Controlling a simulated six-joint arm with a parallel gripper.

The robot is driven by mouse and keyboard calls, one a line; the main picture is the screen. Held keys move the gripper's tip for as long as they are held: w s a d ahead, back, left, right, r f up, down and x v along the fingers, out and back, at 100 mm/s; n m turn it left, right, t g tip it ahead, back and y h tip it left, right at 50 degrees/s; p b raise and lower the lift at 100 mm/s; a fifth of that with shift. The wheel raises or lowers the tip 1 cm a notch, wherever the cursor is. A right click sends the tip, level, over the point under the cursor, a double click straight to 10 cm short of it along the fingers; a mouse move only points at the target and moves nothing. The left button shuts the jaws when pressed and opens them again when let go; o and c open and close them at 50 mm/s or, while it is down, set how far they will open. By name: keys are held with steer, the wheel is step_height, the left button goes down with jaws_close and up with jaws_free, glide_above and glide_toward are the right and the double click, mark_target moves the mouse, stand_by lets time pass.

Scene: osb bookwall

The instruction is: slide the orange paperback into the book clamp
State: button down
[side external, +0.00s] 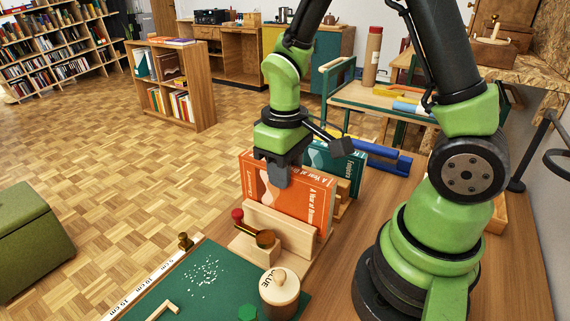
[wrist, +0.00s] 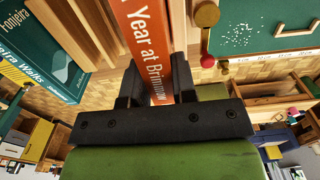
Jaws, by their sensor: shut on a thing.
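In the wrist view the orange paperback (wrist: 145,35) runs up between the two black fingers of my gripper (wrist: 158,88). The wooden book clamp (side external: 284,229), with a brass screw and a red knob, is at the near side of the book. Its front jaw hides the book's lower part, so I cannot tell how deep the book sits or whether it touches the base.
A teal book (side external: 343,165) stands just behind the orange one, in a wooden holder. A glue pot (side external: 280,290) and a green mat (side external: 205,285) lie in front of the clamp. Blue and yellow pieces (side external: 380,155) lie behind. Open parquet floor is at the left.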

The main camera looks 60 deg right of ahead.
mark_target(285, 193)
steer(key=shift+f, duration=2.45)
steer(key=c, duration=0.5)
jaws_free()
steer(key=shift+r, duration=3.5)
